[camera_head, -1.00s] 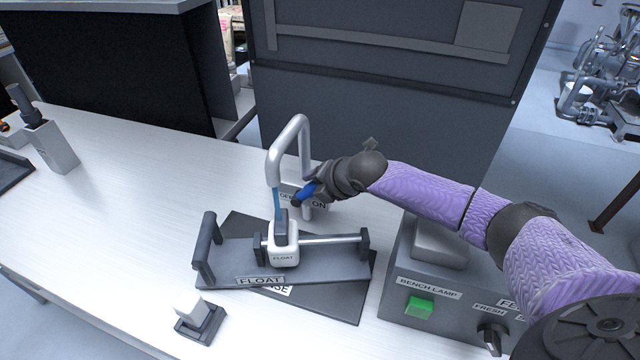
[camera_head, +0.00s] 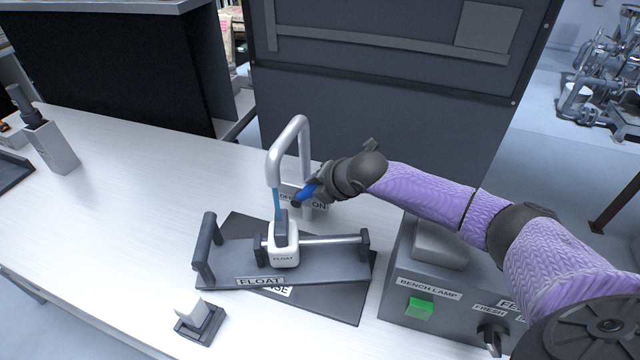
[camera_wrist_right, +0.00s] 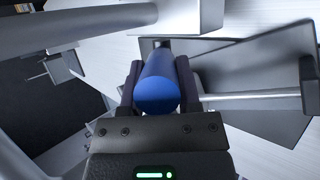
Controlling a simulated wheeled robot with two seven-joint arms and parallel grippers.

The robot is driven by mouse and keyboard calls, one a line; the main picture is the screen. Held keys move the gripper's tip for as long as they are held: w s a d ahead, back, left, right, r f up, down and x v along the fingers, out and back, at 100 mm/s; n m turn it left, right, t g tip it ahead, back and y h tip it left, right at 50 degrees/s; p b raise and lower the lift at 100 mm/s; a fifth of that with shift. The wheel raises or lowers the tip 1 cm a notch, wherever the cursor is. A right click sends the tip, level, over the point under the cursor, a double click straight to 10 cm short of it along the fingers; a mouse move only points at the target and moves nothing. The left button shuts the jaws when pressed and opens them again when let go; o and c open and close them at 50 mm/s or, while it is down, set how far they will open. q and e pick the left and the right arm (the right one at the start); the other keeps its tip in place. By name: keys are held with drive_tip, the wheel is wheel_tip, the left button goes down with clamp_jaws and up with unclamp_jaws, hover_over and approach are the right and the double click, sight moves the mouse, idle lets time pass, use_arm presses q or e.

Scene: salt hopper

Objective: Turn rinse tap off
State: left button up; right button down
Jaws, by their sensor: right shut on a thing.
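The rinse tap (camera_head: 274,165) is a grey curved spout standing on the bench, with a blue stream of water (camera_head: 278,204) falling from it. Its blue lever handle (camera_head: 304,194) sticks out at the right side, near an OFF/ON label (camera_head: 319,206). My right gripper (camera_head: 318,184) is shut on the blue handle. In the right wrist view the blue handle (camera_wrist_right: 158,85) lies between the two dark fingers. The water falls onto the white float block (camera_head: 284,255) below the spout. My left gripper is not in view.
The float stands on a dark tray (camera_head: 330,268) with a rail and an upright handle. A grey control box (camera_head: 450,305) with a green switch stands at right. A small block on a base (camera_head: 200,322) is in front. The bench at left is mostly clear.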

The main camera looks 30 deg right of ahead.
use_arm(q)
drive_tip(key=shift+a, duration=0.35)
use_arm(e)
drive_tip(key=r+p, duration=0.1)
drive_tip(key=p, duration=0.1)
drive_tip(key=w+a+r+g+h+p, duration=0.1)
drive_tip(key=shift+n+g+p, duration=0.3)
drive_tip(key=shift+p, duration=0.05)
drive_tip(key=shift+w+a+f+g+h, duration=0.1)
drive_tip(key=shift+w+a+g+h, duration=0.2)
drive_tip(key=shift+g+h, duration=0.1)
drive_tip(key=shift+w+a+f+g+h, duration=0.1)
drive_tip(key=shift+w+f+g+h, duration=0.1)
drive_tip(key=shift+g+h, duration=0.2)
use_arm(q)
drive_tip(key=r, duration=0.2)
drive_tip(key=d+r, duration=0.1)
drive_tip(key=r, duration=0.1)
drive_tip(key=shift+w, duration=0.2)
